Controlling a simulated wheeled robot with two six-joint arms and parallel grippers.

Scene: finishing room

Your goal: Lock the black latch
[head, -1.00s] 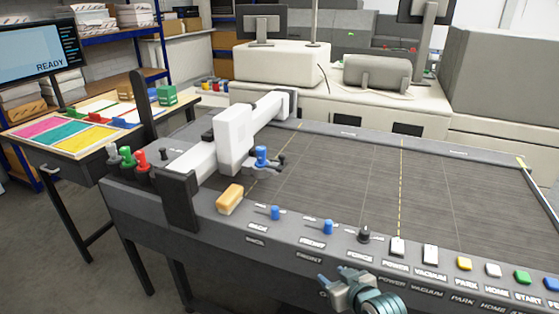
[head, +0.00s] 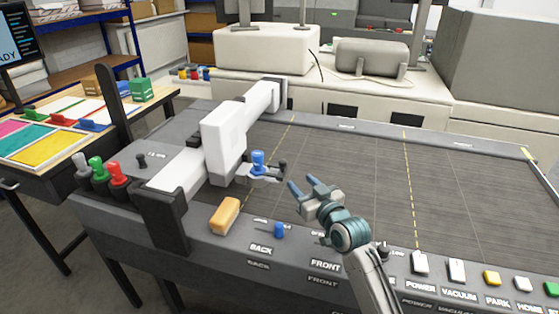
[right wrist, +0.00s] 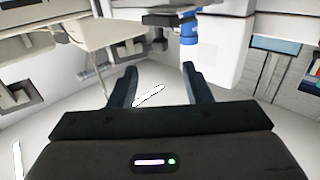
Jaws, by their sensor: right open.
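A small black latch (head: 283,165) sits on the tool holder of the white gantry head, just right of a blue tool (head: 258,162). In the right wrist view a dark part, likely the latch (right wrist: 160,19), is at the top beside the blue tool (right wrist: 188,30). Whether the latch is locked is too small to tell. My right gripper (head: 302,186) is open and empty over the table bed, a little right of and nearer than the latch, not touching it. In the wrist view its fingers (right wrist: 160,72) are apart. My left gripper is out of view.
The white gantry (head: 222,138) spans the dark table bed (head: 370,165). A tan block (head: 224,215) and a blue lever (head: 279,230) by the BACK label are on the near rail. Push buttons (head: 456,270) line the front right. The bed's middle is clear.

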